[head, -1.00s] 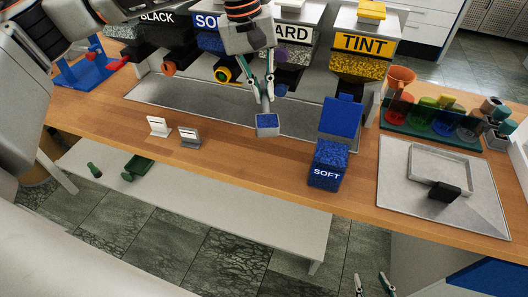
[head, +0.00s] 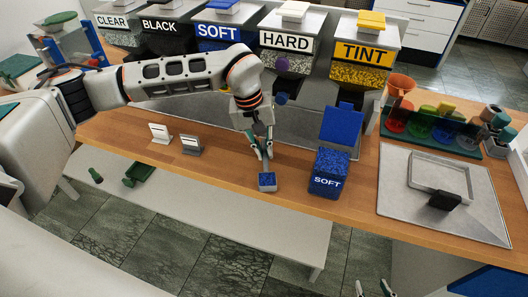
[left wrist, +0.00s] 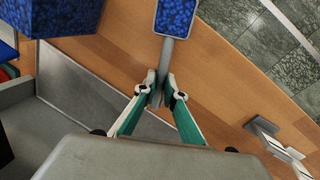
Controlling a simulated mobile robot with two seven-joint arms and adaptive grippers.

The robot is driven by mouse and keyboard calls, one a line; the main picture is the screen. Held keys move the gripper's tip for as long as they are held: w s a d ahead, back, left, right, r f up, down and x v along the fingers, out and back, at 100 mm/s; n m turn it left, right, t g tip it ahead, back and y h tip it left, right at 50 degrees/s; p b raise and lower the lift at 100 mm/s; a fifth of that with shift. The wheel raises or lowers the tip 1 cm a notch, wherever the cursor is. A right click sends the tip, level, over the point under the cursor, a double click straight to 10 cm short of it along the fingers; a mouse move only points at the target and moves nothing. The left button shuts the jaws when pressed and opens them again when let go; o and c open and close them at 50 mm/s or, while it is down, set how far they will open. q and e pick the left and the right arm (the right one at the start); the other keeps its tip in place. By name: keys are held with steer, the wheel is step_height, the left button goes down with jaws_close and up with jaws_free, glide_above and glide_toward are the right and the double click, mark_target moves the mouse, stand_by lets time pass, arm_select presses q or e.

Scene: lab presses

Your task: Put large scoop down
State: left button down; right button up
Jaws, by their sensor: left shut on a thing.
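The large scoop (head: 267,181) is a grey, square-ended scoop filled with blue granules. It is at the front part of the wooden counter (head: 225,169), left of the blue SOFT box. My left gripper (head: 265,153) is shut on its grey handle. In the left wrist view the scoop head (left wrist: 174,18) shows at the top, with the handle between the fingertips (left wrist: 161,88). I cannot tell whether the scoop touches the counter. My right gripper (head: 374,288) shows only its fingertips at the bottom edge, apart and with nothing visible between them.
The open blue SOFT box (head: 328,174) stands just right of the scoop. Two small label stands (head: 190,146) are to the left. A metal tray (head: 441,170) lies at the right and labelled dispensers (head: 286,42) line the back. The counter left of the scoop is clear.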

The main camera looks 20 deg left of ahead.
arm_select(q)
steer(key=shift+f, duration=0.6)
steer(key=shift+f, duration=0.1)
steer(key=c, duration=2.1)
jaws_free()
step_height(320, 180, up, 12)
steer(key=a, duration=0.2)
steer(key=shift+s+b, duration=0.4)
steer(key=shift+s, duration=0.05)
steer(key=shift+a, duration=0.1)
